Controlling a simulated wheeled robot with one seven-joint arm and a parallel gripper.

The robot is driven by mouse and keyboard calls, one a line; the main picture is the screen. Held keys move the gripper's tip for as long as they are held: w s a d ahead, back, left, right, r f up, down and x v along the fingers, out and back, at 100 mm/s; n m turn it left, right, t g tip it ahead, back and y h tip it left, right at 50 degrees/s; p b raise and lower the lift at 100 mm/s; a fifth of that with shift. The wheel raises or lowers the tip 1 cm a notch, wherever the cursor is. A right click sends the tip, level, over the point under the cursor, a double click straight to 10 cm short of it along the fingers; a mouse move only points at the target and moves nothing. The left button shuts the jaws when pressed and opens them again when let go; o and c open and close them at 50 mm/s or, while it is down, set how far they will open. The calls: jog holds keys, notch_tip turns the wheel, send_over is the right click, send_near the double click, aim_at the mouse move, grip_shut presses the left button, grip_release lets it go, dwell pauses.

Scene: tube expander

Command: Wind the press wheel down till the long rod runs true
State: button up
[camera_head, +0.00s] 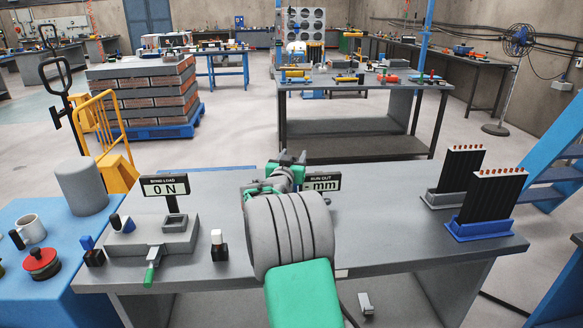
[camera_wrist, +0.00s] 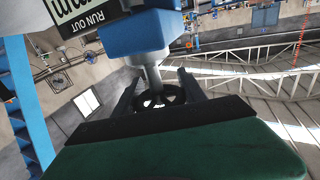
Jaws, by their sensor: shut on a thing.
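In the wrist view a dark spoked press wheel (camera_wrist: 172,98) sits on a grey shaft (camera_wrist: 152,74) below a blue press block (camera_wrist: 134,36). My gripper (camera_wrist: 158,90) has one finger on each side of the wheel and is shut on it. In the head view my own arm covers the press, the wheel and my fingertips. The RUN OUT sign (camera_head: 323,183) shows a dash before mm, partly covered by my arm. I cannot make out the long rod in either view.
On the grey bench (camera_head: 390,235), a BENDING LOAD sign (camera_head: 164,185) reads 0 N above a grey fixture (camera_head: 150,238) with a green-handled lever. A blue table (camera_head: 75,290) with a mug adjoins at the left.

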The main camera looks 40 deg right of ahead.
jog(key=m+g+b, duration=0.1)
jog(key=m+g+h+b, duration=0.1)
jog(key=f+m+g+h+b, duration=0.1)
jog(key=g, duration=0.1)
jog(key=shift+s+d+b, duration=0.1)
jog(key=shift+s+b, duration=0.15)
jog(key=shift+b, duration=0.05)
jog(key=shift+s+d+r+m+g+h, duration=0.15)
jog(key=shift+m+g+h, duration=0.1)
jog(key=shift+m+g, duration=0.25)
jog(key=shift+s+r+m+g+h, duration=0.15)
jog(key=shift+m+g+h, duration=0.15)
jog(key=shift+g, duration=0.4)
jog(key=m+g+p, duration=0.2)
jog(key=g, duration=0.1)
jog(key=shift+s+d+r+h+p, duration=0.1)
jog(key=shift+s+r+h+p, duration=0.15)
jog(key=shift+s+p, duration=0.15)
jog(key=g+p, duration=0.1)
jog(key=m+g+p, duration=0.1)
jog(key=shift+s+g, duration=0.3)
jog(key=shift+s+f+m+g+p, duration=0.2)
jog(key=shift+m+g+p, duration=0.1)
jog(key=shift+m+p, duration=0.25)
